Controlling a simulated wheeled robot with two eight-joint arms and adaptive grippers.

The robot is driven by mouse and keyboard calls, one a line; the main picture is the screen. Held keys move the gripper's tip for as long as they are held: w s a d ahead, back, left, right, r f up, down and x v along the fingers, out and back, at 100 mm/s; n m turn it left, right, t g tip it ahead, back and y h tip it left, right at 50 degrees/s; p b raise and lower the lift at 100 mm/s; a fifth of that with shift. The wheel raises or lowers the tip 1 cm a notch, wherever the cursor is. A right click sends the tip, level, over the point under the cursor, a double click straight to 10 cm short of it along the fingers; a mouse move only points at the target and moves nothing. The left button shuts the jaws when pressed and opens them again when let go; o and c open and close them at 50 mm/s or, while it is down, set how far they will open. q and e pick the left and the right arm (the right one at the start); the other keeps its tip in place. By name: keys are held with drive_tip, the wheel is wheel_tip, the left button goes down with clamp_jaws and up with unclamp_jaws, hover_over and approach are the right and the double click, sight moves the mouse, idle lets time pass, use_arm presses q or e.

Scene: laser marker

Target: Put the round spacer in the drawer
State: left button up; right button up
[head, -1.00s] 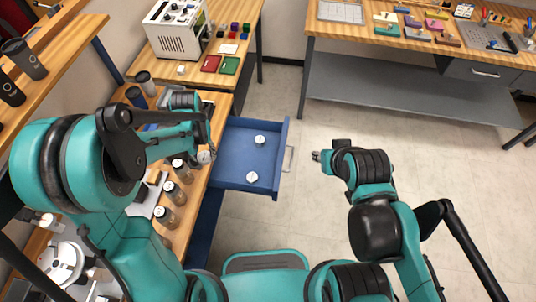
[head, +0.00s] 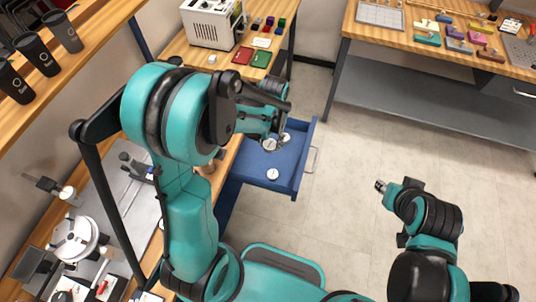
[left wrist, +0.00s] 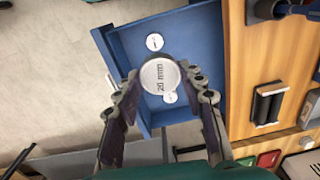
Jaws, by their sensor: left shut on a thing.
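The round spacer (left wrist: 160,76) is a light disc with dark lettering that looks like "20 mm". My left gripper (left wrist: 158,84) is shut on it, with a finger on each side. In the head view the spacer (head: 269,145) is held over the open blue drawer (head: 288,184). The drawer also shows in the left wrist view (left wrist: 120,42). How high the spacer is above the drawer floor is hard to tell. My right gripper (head: 381,186) is out over the floor, away from the drawer, too small to read its fingers.
Two small white round pieces lie in the drawer, one near (head: 272,174) and one far (head: 285,137). A white machine (head: 212,22) and red and green trays stand on the wooden bench behind. Dark cups (head: 40,58) line the left shelf. The floor right of the drawer is clear.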

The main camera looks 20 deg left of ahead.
use_arm(q)
drive_tip(key=w+d+f+n+b, duration=0.1)
drive_tip(key=w+f+n+b, duration=0.1)
drive_tip(key=w+f+b, duration=0.95)
drive_tip(key=b, duration=0.2)
hover_over(257, 150)
wheel_tip(257, 150, down, 9)
drive_tip(key=shift+d, duration=0.1)
drive_tip(key=shift+f, duration=0.15)
drive_tip(key=shift+f+b, duration=1.05)
drive_tip(key=shift+f, duration=0.8)
drive_tip(key=shift+f, duration=0.2)
drive_tip(key=o, duration=0.9)
drive_tip(key=shift+r, duration=0.1)
